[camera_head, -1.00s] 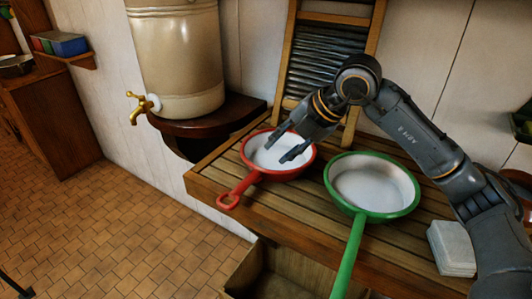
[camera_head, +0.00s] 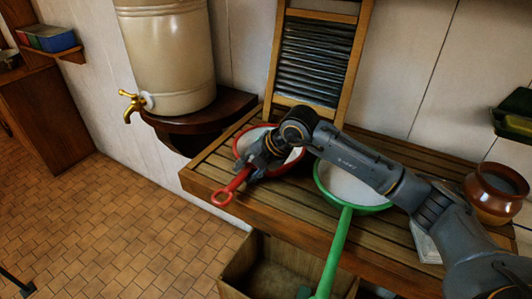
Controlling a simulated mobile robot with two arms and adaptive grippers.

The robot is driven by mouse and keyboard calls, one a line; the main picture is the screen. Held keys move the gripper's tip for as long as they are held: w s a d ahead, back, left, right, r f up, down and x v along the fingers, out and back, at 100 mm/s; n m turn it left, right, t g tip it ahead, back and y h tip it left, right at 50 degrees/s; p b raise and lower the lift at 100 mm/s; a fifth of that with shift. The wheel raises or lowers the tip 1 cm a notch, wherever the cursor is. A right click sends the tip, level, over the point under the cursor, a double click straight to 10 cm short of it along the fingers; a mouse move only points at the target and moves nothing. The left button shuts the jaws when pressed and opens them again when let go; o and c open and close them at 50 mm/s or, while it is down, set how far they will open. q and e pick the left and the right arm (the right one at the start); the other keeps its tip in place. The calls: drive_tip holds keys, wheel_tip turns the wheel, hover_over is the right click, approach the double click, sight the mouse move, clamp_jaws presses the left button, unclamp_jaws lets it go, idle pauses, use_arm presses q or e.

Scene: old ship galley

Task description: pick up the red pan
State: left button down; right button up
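The red pan (camera_head: 242,141), white inside, lies on the slatted wooden counter (camera_head: 291,203) with its red handle (camera_head: 231,187) pointing to the front left over the counter's edge. My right gripper (camera_head: 255,166) is low over the pan's near side, close to where the handle meets the rim. The gripper and wrist hide much of the pan. The fingertips are too dark and too much covered to tell whether they are open or shut, or touch the handle. My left gripper is not in view.
A green pan (camera_head: 340,183) lies to the right, partly under my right arm. A ribbed washboard (camera_head: 316,58) leans on the wall behind. A tan water urn (camera_head: 168,55) with a brass tap stands at left. A brown pot (camera_head: 495,191) is at right. An open wooden box (camera_head: 237,272) is below.

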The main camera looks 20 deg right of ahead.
clamp_jaws()
drive_tip(key=shift+r, duration=0.2)
